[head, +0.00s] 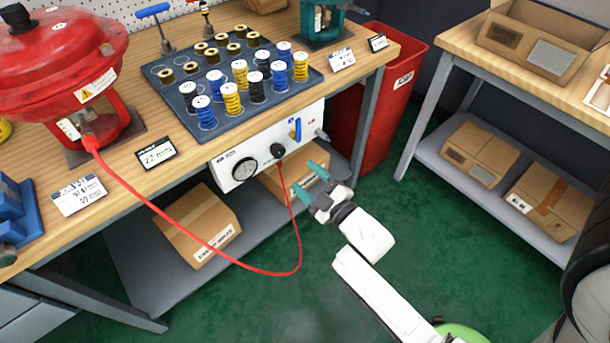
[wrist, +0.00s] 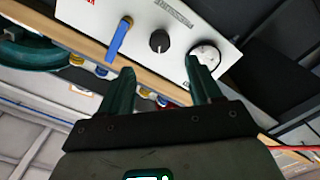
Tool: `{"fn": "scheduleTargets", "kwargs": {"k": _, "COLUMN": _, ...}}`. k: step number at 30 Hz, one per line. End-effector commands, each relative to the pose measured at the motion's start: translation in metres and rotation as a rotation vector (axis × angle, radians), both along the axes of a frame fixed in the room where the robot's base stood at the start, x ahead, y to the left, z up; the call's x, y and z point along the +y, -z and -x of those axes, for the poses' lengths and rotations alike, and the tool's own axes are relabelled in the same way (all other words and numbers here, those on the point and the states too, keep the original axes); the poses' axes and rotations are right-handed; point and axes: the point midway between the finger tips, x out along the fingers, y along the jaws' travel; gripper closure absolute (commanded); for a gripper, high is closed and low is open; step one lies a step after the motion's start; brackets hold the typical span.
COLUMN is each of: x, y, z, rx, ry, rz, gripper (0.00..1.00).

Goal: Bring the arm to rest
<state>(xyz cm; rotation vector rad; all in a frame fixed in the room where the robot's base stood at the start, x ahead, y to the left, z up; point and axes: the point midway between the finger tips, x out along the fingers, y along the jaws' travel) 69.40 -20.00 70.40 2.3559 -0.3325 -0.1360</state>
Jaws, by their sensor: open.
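My gripper (head: 308,178) is open and empty, with teal fingers. In the head view it is in front of the bench's front edge, over the green floor. It also shows in the wrist view (wrist: 162,90), its two fingers apart below the white control panel (wrist: 170,30). That panel (head: 228,172) hangs under the bench front and has a gauge (head: 245,168), a black knob (head: 278,150) and a blue lever (head: 297,130). The lever (wrist: 119,38) and knob (wrist: 159,41) also show in the wrist view. No finger visibly touches the panel.
A red hose (head: 262,272) loops from the red actuator (head: 75,55) to the panel, close to my gripper. Blue, yellow and black springs stand on a dark tray (head: 176,112). A red bin (head: 385,125) and a second bench (head: 562,100) stand right. Open green floor (head: 440,245) lies between.

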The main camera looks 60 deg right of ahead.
Motion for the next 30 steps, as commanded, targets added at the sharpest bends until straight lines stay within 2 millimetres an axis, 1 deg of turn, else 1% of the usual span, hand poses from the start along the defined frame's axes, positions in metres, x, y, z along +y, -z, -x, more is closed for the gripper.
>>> {"fn": "scheduleTargets", "kwargs": {"k": 17, "x": 0.0, "y": -0.002, "z": -0.001, "rx": 0.017, "ry": 0.005, "rz": -0.016, "gripper": 0.36}}
{"fn": "scheduleTargets", "kwargs": {"k": 20, "x": 0.001, "y": -0.003, "z": -0.002, "rx": 0.079, "ry": 0.024, "rz": -0.074, "gripper": 0.36}}
{"fn": "scheduleTargets", "kwargs": {"k": 23, "x": 0.004, "y": -0.002, "z": -0.001, "rx": 0.181, "ry": 0.055, "rz": -0.168, "gripper": 0.36}}
{"fn": "scheduleTargets", "kwargs": {"k": 26, "x": 0.011, "y": 0.001, "z": 0.004, "rx": 0.298, "ry": 0.091, "rz": -0.274, "gripper": 0.36}}
{"fn": "scheduleTargets", "kwargs": {"k": 30, "x": 0.025, "y": 0.003, "z": 0.019, "rx": 0.469, "ry": 0.142, "rz": -0.416, "gripper": 0.36}}
